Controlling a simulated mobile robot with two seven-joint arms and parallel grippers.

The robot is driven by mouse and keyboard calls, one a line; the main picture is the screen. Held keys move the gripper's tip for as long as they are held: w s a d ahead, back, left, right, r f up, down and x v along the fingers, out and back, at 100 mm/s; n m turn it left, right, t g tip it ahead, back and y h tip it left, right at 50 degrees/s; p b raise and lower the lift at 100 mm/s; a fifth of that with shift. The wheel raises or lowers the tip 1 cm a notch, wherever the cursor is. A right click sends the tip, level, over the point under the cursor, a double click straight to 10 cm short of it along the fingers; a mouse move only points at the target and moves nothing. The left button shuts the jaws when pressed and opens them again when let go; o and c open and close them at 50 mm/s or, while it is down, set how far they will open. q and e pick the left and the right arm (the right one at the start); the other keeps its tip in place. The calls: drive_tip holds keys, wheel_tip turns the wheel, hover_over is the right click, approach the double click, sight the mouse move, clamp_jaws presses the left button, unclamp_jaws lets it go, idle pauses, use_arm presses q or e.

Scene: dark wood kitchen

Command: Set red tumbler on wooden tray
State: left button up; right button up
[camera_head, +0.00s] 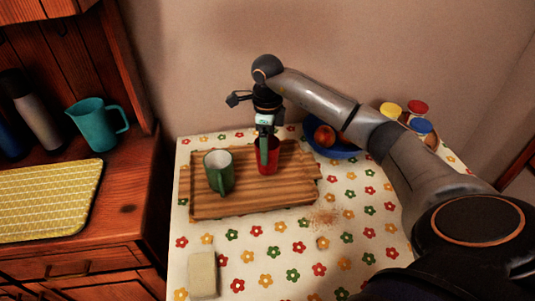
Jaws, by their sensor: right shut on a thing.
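The red tumbler (268,168) is upright over the right half of the wooden tray (235,207). Its base looks to be at the tray surface, but I cannot tell whether it touches. My right gripper (267,152) comes down from above and is shut on the tumbler at its rim, hiding part of it. A green mug (220,177) with a white inside stands on the left half of the tray. My left gripper is not in view.
A blue bowl (341,150) with a red fruit (324,136) is right of the tray. Several lidded jars (421,127) stand at the back right. A beige block (202,274) lies at the front left, and crumbs (324,215) lie beside the tray. A teal pitcher (92,125) stands on the left counter.

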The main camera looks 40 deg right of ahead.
drive_tip(key=shift+f, duration=1.5)
drive_tip(key=shift+f, duration=0.1)
drive_tip(key=o, duration=1.2)
wheel_tip(320, 180, up, 12)
drive_tip(key=shift+p, duration=0.3)
